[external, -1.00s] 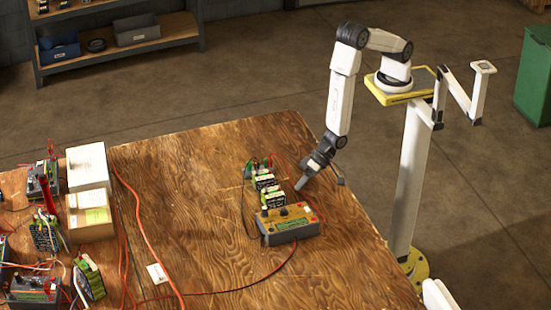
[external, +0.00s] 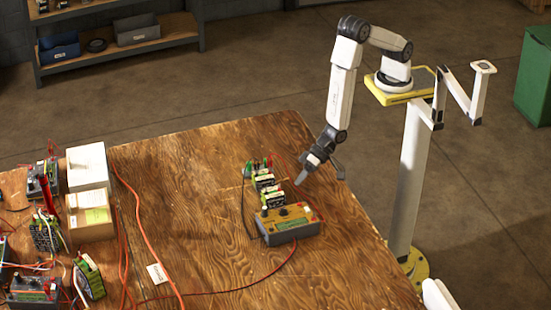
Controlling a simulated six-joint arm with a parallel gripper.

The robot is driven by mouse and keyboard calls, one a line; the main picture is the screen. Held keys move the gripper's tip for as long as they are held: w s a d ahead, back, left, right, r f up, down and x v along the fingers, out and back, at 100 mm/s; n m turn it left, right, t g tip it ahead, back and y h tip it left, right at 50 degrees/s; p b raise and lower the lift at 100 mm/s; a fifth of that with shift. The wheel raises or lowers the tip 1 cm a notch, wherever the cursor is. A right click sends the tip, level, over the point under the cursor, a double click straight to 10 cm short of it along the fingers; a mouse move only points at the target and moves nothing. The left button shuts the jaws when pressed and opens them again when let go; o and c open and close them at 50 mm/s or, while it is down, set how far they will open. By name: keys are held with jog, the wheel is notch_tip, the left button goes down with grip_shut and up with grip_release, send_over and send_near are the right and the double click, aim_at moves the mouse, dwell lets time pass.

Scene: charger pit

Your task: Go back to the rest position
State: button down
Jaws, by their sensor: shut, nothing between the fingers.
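My gripper (external: 300,181) is shut and empty. It points down and to the left, just right of the batteries at the right part of the wooden table (external: 195,200). The charger (external: 289,224) is a grey box with a yellowish top and a dark knob. Two black-and-green batteries (external: 264,182) (external: 273,198) stand in a row behind it. My gripper seems to be above the table and apart from them, though the exact height is hard to tell.
Batteries, chargers and cables crowd the table's left side, with white and tan boxes (external: 88,167) (external: 90,216) there. A shelf (external: 120,54) stands at the back left, and a green bin (external: 535,80) at the far right.

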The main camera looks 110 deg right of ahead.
jog(key=s+d+r+n+g+h, duration=0.1)
jog(key=s+d+r+n+g, duration=0.25)
jog(key=d+r, duration=0.6)
jog(key=s+d+r+n+g, duration=0.1)
jog(key=s+d+r+n, duration=0.1)
jog(key=s+d, duration=0.3)
jog(key=s+d+r+n+g+h, duration=0.1)
jog(key=s+d+r+n+g, duration=0.1)
jog(key=s+d+r+n, duration=0.1)
jog(key=s+d+r, duration=0.1)
jog(key=s+d, duration=0.1)
jog(key=shift+d+r, duration=0.25)
jog(key=shift+d, duration=0.1)
